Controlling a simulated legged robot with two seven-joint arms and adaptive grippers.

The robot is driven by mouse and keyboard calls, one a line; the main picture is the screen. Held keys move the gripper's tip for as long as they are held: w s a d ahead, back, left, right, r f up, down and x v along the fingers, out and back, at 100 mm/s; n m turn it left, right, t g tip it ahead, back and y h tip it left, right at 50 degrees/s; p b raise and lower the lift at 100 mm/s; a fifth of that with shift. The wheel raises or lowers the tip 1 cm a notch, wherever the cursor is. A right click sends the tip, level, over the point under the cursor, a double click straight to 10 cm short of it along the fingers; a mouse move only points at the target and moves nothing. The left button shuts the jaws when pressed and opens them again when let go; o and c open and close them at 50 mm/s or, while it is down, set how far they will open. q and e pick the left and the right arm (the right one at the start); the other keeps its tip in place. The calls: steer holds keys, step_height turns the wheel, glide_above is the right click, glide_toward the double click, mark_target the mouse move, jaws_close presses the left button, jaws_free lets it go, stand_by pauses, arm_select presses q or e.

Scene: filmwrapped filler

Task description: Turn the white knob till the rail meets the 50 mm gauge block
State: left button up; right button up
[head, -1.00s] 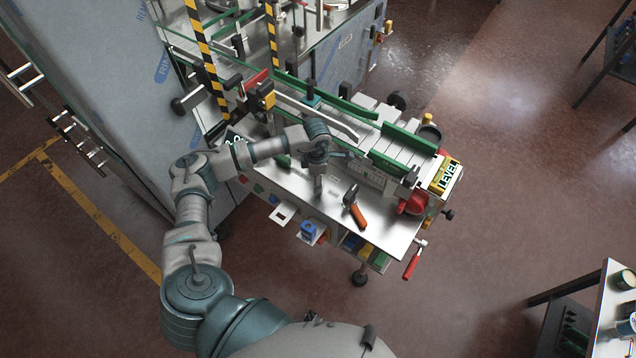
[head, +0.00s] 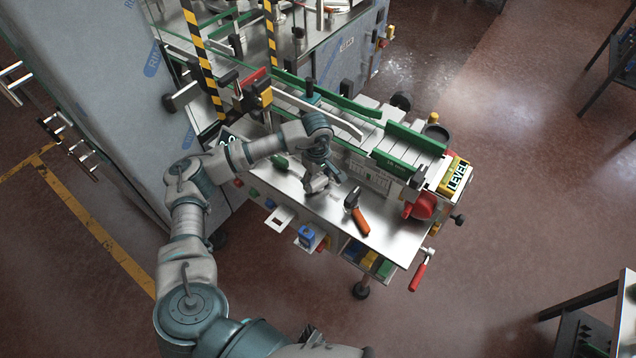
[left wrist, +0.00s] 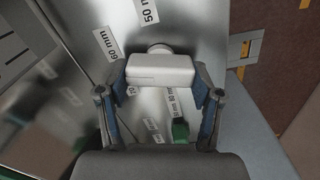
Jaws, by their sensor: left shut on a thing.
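My left gripper (head: 318,184) is low over the front part of the steel table. In the left wrist view the gripper (left wrist: 157,88) is shut on a white blocky piece with a round end, which looks like the white knob (left wrist: 160,70). The fingers are on its two short sides. In the head view my gripper and wrist largely hide it. Green rails (head: 412,138) run along the slatted conveyor behind the gripper. A "50 mm" label (left wrist: 146,12) lies beyond the knob in the wrist view; I cannot make out the 50 mm gauge block. My right gripper is not in view.
Orange-handled pliers (head: 358,215) lie on the steel table (head: 385,238) right of the gripper. A green piece (left wrist: 180,131) is near the gripper. Striped posts (head: 204,60) stand behind.

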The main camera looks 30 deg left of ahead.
arm_select(q)
steer(key=m+b, duration=0.1)
steer(key=m, duration=0.1)
steer(key=m+b, duration=0.2)
steer(key=m, duration=0.1)
steer(key=shift+w+m, duration=0.25)
steer(key=shift+m, duration=0.05)
steer(key=m+b, duration=0.3)
steer(key=m, duration=0.4)
steer(key=shift+w+d+r, duration=0.1)
steer(key=shift+d, duration=0.05)
steer(key=shift+r+m+b, duration=0.1)
steer(key=shift+m+b, duration=0.4)
steer(key=shift+m, duration=0.5)
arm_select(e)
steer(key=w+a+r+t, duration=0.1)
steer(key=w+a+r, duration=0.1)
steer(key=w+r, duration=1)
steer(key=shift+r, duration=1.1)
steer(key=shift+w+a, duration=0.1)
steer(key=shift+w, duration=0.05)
arm_select(q)
steer(key=o, duration=1.1)
steer(key=shift+o, duration=0.2)
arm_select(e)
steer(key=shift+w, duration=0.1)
arm_select(q)
steer(key=shift+f, duration=0.2)
